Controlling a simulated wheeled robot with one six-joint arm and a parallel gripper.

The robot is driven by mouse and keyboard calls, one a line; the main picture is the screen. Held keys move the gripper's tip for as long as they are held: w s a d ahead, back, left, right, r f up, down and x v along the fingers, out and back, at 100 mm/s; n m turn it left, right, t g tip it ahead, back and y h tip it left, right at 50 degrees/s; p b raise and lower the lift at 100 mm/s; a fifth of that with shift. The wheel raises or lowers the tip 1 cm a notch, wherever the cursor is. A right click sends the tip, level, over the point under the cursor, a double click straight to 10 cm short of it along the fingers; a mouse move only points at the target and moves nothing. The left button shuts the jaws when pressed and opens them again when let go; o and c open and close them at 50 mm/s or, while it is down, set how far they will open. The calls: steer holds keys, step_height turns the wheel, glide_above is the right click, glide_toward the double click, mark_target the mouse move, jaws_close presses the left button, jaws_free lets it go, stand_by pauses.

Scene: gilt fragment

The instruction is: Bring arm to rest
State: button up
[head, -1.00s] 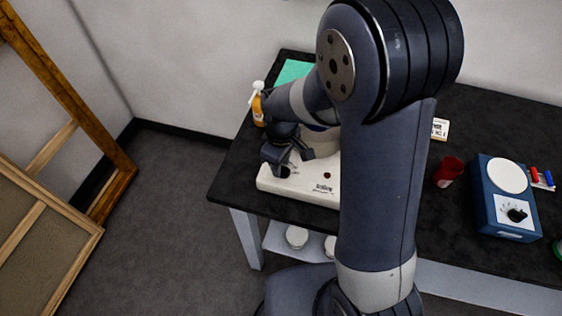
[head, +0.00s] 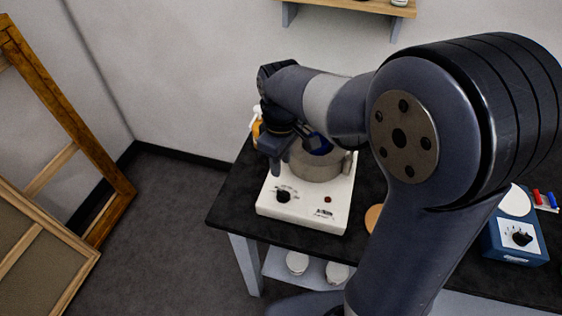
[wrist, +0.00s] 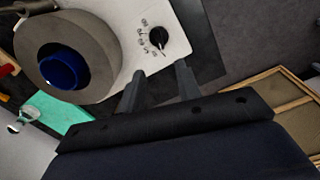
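My gripper (head: 293,150) is raised in front of and above the white hot-plate-like device on the table in the head view. In the wrist view my gripper (wrist: 158,78) shows two fingers apart with nothing between them. The white device (head: 318,214) has a black knob (head: 283,196) on its front; the knob also shows in the wrist view (wrist: 157,38), beyond the fingertips and apart from them. A grey round pot (head: 322,167) sits on the device. It holds a blue vessel, clearer in the wrist view (wrist: 64,68).
The dark table (head: 232,205) carries a blue device (head: 515,240) at right and an orange bottle (head: 257,130) behind my gripper. A green sheet (wrist: 58,113) lies near the pot. Wooden frames (head: 75,165) lean at left. A wall shelf (head: 350,6) is above.

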mark_target(281, 191)
steer(key=shift+f, duration=0.1)
step_height(281, 191, down, 10)
steer(key=shift+f+p, duration=0.15)
steer(key=shift+p, duration=0.3)
steer(key=shift+f, duration=0.2)
steer(key=shift+m, duration=0.4)
